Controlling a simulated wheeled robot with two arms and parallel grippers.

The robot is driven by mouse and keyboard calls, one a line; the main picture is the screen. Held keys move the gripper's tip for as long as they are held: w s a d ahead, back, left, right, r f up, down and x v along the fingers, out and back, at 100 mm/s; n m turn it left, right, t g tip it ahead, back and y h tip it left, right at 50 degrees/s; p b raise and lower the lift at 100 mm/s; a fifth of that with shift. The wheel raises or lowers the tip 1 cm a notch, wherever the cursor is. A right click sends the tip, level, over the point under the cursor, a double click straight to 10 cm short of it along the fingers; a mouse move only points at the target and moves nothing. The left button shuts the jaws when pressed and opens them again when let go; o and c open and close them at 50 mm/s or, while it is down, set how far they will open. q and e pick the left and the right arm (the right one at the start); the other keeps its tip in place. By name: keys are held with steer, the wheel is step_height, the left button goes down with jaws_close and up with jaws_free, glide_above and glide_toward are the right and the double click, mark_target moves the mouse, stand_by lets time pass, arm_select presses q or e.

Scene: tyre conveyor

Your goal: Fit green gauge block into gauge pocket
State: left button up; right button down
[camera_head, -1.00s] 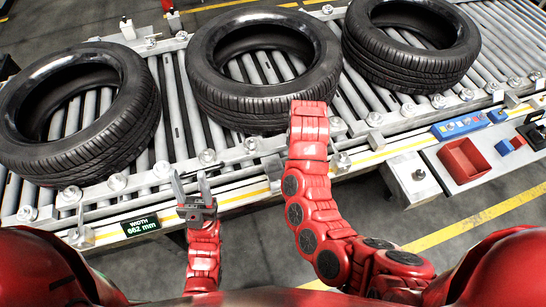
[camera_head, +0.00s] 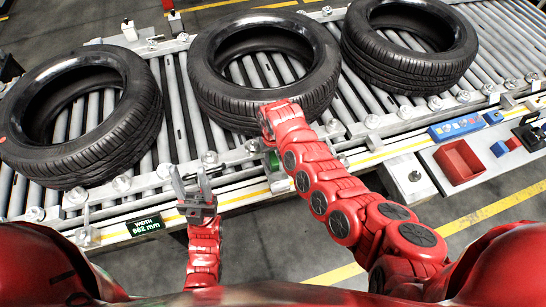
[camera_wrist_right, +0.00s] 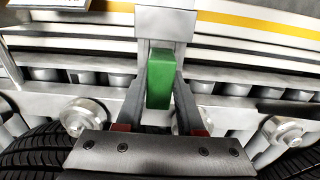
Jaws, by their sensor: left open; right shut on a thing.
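The green gauge block (camera_wrist_right: 159,85) is held between the two fingers of my right gripper (camera_wrist_right: 160,62) in the right wrist view. In the head view a bit of the green block (camera_head: 273,160) shows beside my right wrist, at the conveyor's near rail; the arm hides the right fingers. A pale grey metal fixture (camera_wrist_right: 165,24), possibly the gauge pocket, stands directly beyond the block; its opening is hidden, and I cannot tell whether the block touches it. My left gripper (camera_head: 190,184) is open and empty, in front of the rail at the left.
Several tyres lie on the roller conveyor; the middle tyre (camera_head: 215,98) is just behind my right wrist. A width display (camera_head: 145,226) sits on the front rail. A red bin (camera_head: 459,162) and blue button panel (camera_head: 457,128) are at the right.

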steer(key=shift+w+f, duration=0.1)
steer(key=shift+f, duration=0.3)
steer(key=shift+f, duration=0.2)
steer(key=c, duration=0.5)
jaws_free()
